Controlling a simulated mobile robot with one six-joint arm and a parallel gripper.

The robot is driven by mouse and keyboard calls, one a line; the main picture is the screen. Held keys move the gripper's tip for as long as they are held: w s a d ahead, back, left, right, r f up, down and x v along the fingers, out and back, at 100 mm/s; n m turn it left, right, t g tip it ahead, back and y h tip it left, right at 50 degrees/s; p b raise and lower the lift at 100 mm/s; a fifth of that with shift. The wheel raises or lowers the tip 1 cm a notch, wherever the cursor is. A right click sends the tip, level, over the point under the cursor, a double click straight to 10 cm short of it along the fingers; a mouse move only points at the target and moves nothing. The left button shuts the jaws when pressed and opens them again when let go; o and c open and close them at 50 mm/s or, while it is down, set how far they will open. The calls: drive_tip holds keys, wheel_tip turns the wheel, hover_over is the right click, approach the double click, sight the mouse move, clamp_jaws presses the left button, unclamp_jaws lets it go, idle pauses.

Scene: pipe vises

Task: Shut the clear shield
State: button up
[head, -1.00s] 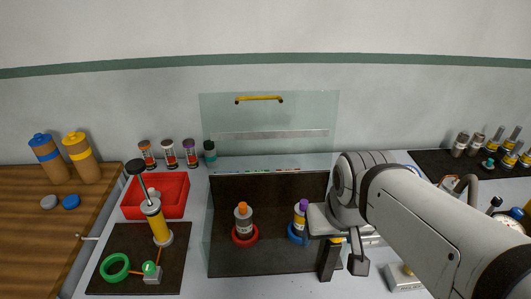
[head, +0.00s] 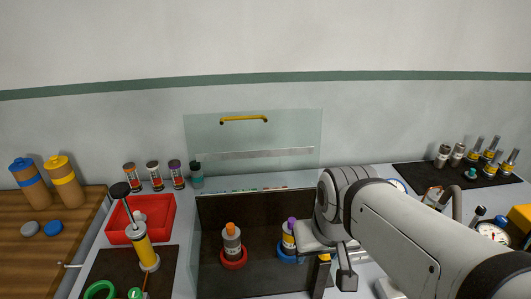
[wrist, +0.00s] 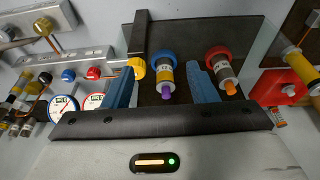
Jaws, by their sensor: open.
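The clear shield (head: 265,139) stands raised at the back of a dark bay (head: 265,208), against the wall in the head view. Its yellow handle (head: 244,120) is along the top edge and a pale strip crosses the pane. Inside the bay stand an orange-capped cylinder (head: 232,243) in a red ring and a purple-capped cylinder (head: 288,239) in a blue ring. My gripper (head: 335,268) is near the bay's right side, well below and right of the handle. In the wrist view my gripper (wrist: 161,88) has its blue fingers apart, with nothing held between them.
A dark post (wrist: 138,35) with a yellow knob (wrist: 138,69) stands close by my gripper. Left of the bay are a red tray (head: 154,212) and a yellow pump (head: 143,246). Gauges (wrist: 62,106) and fittings crowd the right side. The wall above the shield is clear.

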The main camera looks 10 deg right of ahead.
drive_tip(key=shift+g, duration=0.3)
drive_tip(key=w+r+p, duration=0.1)
drive_tip(key=w+r, duration=0.5)
drive_tip(key=w, duration=0.1)
drive_tip(key=w+r+p, duration=0.1)
drive_tip(key=w+r, duration=0.5)
drive_tip(key=w, duration=0.1)
drive_tip(key=w+r+p, duration=0.1)
drive_tip(key=w+r, duration=0.4)
drive_tip(key=w, duration=0.2)
drive_tip(key=shift+w+d+r, duration=0.35)
drive_tip(key=shift+w+r, duration=0.05)
drive_tip(key=c, duration=1.1)
drive_tip(key=w+r+p, duration=0.1)
drive_tip(key=w+r, duration=0.1)
drive_tip(key=w, duration=0.3)
drive_tip(key=w+r+p, duration=0.1)
drive_tip(key=w+r, duration=0.1)
drive_tip(key=w, duration=0.4)
drive_tip(key=w+d+r+p, duration=0.1)
drive_tip(key=w+r, duration=0.1)
drive_tip(key=w, duration=0.4)
drive_tip(key=shift+w+r, duration=0.15)
clamp_jaws()
wheel_tip(320, 180, down, 9)
drive_tip(key=s+p, duration=0.1)
drive_tip(key=s, duration=0.1)
